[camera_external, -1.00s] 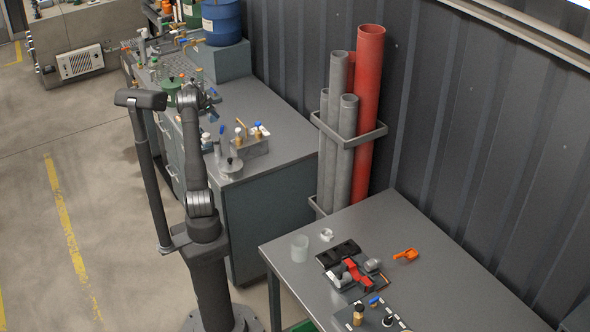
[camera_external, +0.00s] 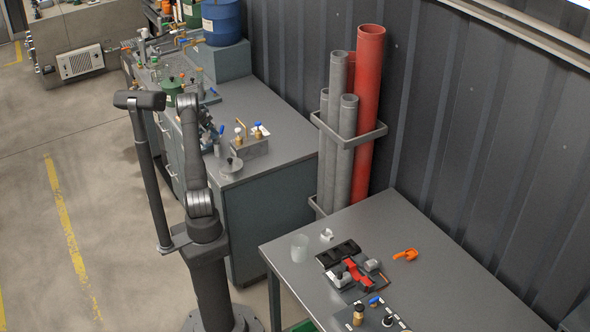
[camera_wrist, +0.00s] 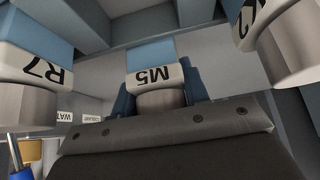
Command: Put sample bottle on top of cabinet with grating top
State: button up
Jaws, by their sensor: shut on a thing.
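In the wrist view my gripper (camera_wrist: 159,98) is shut, its bluish fingers on either side of the sample bottle marked M5 (camera_wrist: 150,72), which has a blue upper part, a white label band and a grey lower part. Similar bottles stand apart on both sides, R7 (camera_wrist: 38,70) at the left and one with a partly cut-off label (camera_wrist: 278,45) at the right. In the external view my gripper (camera_external: 208,127) is over the left edge of the long bench; the held bottle cannot be made out there.
The long bench (camera_external: 265,110) carries a small block with several bottles (camera_external: 250,146) and a grey funnel-like piece (camera_external: 231,165). The near table (camera_external: 450,265) holds a clear cup (camera_external: 299,248) and an orange tool (camera_external: 405,254).

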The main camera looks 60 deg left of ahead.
jog(key=shift+f, duration=0.15)
jog(key=o, duration=1.1)
jog(key=shift+o, duration=0.2)
jog(key=shift+r, duration=0.2)
jog(key=v, duration=1.2)
jog(key=shift+f, duration=0.15)
